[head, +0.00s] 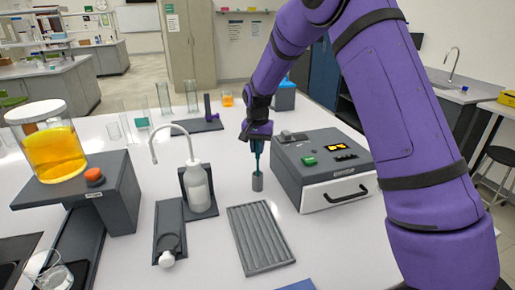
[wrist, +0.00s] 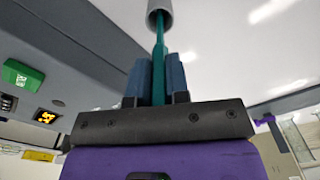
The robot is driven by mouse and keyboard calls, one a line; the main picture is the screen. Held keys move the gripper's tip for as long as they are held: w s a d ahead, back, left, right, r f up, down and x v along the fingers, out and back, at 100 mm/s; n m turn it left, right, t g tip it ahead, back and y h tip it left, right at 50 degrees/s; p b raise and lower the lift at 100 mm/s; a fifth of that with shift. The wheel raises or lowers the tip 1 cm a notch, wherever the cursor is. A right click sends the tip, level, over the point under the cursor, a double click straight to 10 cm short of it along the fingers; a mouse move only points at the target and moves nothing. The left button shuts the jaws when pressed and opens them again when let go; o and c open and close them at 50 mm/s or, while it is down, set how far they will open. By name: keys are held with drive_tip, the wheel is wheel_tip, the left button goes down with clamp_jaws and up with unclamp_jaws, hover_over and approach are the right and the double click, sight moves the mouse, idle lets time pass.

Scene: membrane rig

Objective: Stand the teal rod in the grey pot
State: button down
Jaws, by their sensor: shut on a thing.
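My gripper (head: 257,146) points down over the table and is shut on the teal rod (head: 257,161). In the wrist view the two blue fingers (wrist: 159,68) hold the teal rod (wrist: 160,45) between them. The rod is about upright in the head view. The small grey pot (head: 257,182) stands on the white table directly below. In the wrist view the rod's far end meets the mouth of the grey pot (wrist: 160,9) and appears to be inside it. How deep it sits is hidden.
A dark grey instrument box (head: 345,195) with a drawer stands close right of the pot. A ribbed grey tray (head: 262,240) lies in front. A white wash bottle (head: 197,188) in a holder stands to the left. An orange jar (head: 55,150) sits on a stand at far left.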

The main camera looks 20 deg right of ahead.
drive_tip(key=shift+f, duration=0.2)
drive_tip(key=c, duration=1.1)
unclamp_jaws()
